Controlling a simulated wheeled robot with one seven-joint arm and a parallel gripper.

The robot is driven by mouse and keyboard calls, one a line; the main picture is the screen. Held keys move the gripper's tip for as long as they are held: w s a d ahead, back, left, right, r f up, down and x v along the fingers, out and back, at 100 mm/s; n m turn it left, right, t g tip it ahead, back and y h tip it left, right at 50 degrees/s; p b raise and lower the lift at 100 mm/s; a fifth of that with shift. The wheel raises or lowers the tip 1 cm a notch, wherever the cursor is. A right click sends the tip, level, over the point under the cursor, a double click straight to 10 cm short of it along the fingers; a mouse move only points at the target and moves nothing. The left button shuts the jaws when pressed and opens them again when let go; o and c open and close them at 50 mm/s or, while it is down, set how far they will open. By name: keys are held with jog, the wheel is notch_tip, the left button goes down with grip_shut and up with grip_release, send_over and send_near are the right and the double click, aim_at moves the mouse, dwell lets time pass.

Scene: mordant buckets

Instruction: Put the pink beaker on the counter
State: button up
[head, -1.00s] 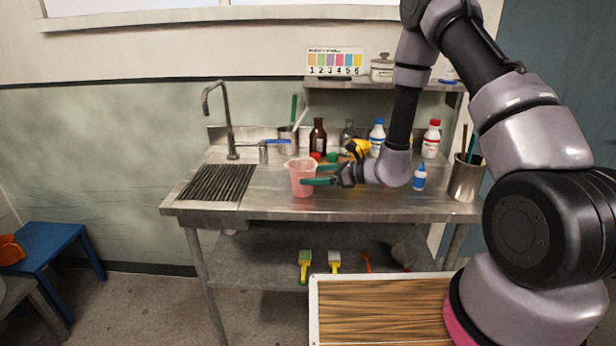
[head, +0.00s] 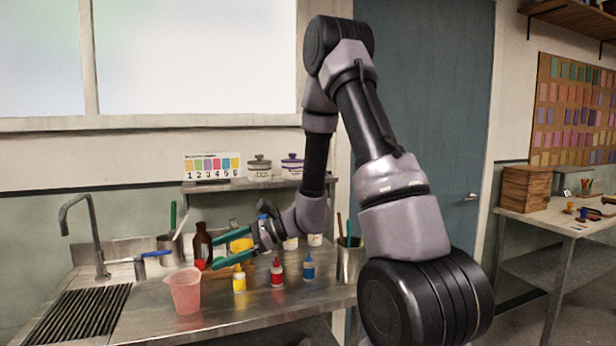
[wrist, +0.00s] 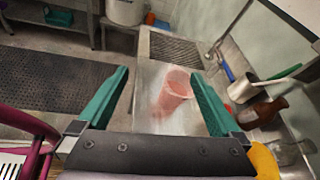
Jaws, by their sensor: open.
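The pink beaker (head: 185,292) stands upright on the steel counter (head: 215,318), right of the sink's drain grate. It looks empty and nothing holds it. My gripper (head: 214,253), with green fingers, is open above and to the right of the beaker, apart from it. In the wrist view the pink beaker (wrist: 171,94) shows beyond and between the spread fingers of my gripper (wrist: 158,75).
Yellow (head: 239,281), red (head: 277,273) and blue (head: 309,268) dropper bottles stand right of the beaker. A brown bottle (head: 203,243) stands behind it. The tap (head: 92,235) rises at the left. The counter's front strip is clear.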

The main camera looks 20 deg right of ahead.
jog(key=s+d+r+n+g+h, duration=0.1)
jog(key=s+d+r+n+h, duration=0.1)
jog(key=s+r+n, duration=0.3)
jog(key=s+d+r+n+g+h, duration=0.1)
jog(key=s+d+r+n+h, duration=0.25)
jog(key=s+r, duration=0.3)
jog(key=s+d+r+n+t+h, duration=0.5)
jog(key=s+d+r+t+h, duration=0.1)
jog(key=d+r, duration=0.4)
jog(key=shift+s+d+r, duration=0.15)
jog(key=shift+d+r, duration=0.1)
jog(key=shift+d, duration=0.25)
